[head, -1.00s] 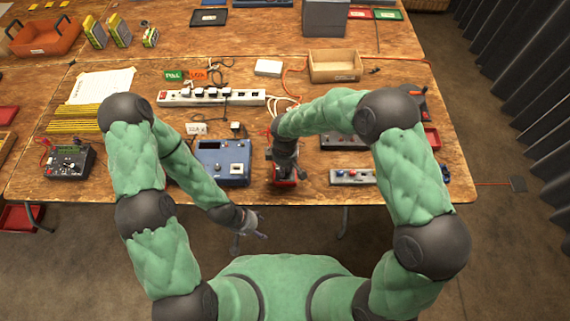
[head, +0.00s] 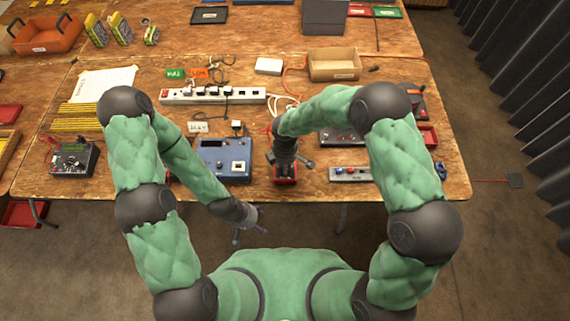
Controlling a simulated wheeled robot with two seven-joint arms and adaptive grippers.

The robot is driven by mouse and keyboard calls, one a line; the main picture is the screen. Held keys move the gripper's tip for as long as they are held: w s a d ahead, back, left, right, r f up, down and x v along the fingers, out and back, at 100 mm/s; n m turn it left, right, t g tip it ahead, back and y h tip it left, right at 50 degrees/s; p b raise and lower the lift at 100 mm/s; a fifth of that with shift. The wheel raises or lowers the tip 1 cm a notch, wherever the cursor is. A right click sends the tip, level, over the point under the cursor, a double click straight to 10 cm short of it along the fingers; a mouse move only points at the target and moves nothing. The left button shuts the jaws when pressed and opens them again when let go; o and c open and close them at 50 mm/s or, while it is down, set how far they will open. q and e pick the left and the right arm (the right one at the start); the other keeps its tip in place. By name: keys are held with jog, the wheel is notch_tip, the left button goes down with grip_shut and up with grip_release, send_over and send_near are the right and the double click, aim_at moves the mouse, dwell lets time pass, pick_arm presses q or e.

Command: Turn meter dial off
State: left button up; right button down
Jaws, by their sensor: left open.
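A black meter (head: 73,160) with a greenish display and knobs stands at the table's left front edge; which way its dial points is too small to tell. My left gripper (head: 250,231) is open and empty, low in front of the table edge, below the blue box and well right of the meter. My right gripper (head: 292,162) is over a small red object (head: 286,176) at the front edge, right of the blue box. I cannot tell whether it is open or touching that object.
A blue box (head: 224,160) with a knob and small display stands mid-front. Behind it lies a white power strip (head: 212,95) with plugs and cables. A button panel (head: 350,174) is at the front right. Yellow sticks (head: 72,116) and white paper (head: 103,85) lie behind the meter.

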jog(key=c, duration=1)
grip_release()
jog(key=shift+c, duration=0.2)
notch_tip(320, 180, up, 12)
